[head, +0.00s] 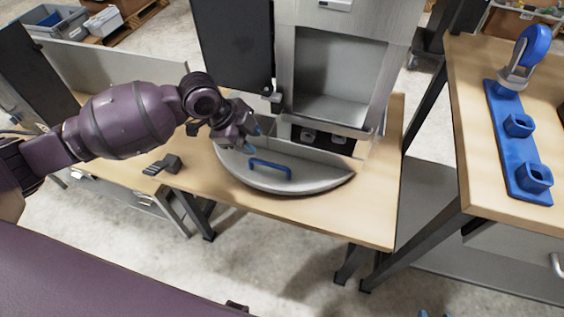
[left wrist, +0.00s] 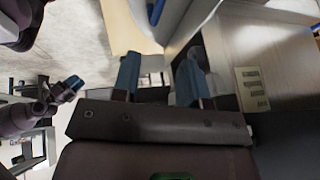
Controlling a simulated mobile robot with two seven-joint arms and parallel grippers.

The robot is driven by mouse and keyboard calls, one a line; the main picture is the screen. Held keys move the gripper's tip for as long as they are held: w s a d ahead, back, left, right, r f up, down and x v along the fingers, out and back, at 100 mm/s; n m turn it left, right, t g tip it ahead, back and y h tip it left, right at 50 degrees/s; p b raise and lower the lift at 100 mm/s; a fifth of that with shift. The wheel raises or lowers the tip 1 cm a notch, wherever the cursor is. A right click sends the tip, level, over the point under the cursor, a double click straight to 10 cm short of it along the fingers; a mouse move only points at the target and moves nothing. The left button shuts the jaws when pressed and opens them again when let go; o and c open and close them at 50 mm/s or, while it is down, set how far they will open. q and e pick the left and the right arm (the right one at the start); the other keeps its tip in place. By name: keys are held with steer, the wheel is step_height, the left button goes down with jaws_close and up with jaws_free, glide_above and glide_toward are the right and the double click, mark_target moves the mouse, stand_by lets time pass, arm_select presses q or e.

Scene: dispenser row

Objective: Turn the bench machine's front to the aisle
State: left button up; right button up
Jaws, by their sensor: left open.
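The bench machine (head: 340,75) is a grey metal cabinet with an open recess facing my head camera and a dark panel at its left. It stands on a round grey turntable (head: 310,178) with a blue bar handle (head: 270,168) near its front rim. My left gripper (head: 252,138) is open and empty above the turntable, just behind and left of the handle, apart from it. Its blue fingers show spread in the left wrist view (left wrist: 158,80), beside a grey panel with a label (left wrist: 252,88). Only small blue tips, seemingly my right gripper (head: 432,314), show at the bottom edge.
The wooden bench (head: 370,225) has free room to the right of the turntable. A small dark object (head: 163,165) lies left of it. A second bench (head: 475,130) at right carries a blue rack (head: 518,150) with holders. Open floor lies in front.

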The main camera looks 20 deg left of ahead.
mark_target(273, 164)
arm_select(q)
steer(key=shift+m+g+y, duration=0.3)
steer(key=shift+m+g, duration=0.1)
steer(key=b+x, duration=0.3)
steer(key=x, duration=0.7)
steer(key=shift+w+a, duration=0.15)
steer(key=shift+a, duration=0.05)
steer(key=shift+w+d+f, duration=0.15)
steer(key=shift+d+f, duration=0.05)
steer(key=shift+f, duration=0.3)
arm_select(e)
steer(key=f, duration=0.3)
steer(key=shift+s+d+f+g, duration=0.2)
steer(key=shift+d+f+g, duration=0.1)
steer(key=shift+f, duration=0.05)
steer(key=shift+w, duration=0.1)
arm_select(q)
steer(key=c, duration=0.7)
jaws_close()
arm_select(e)
steer(key=shift+s, duration=0.3)
steer(key=shift+s+f, duration=0.1)
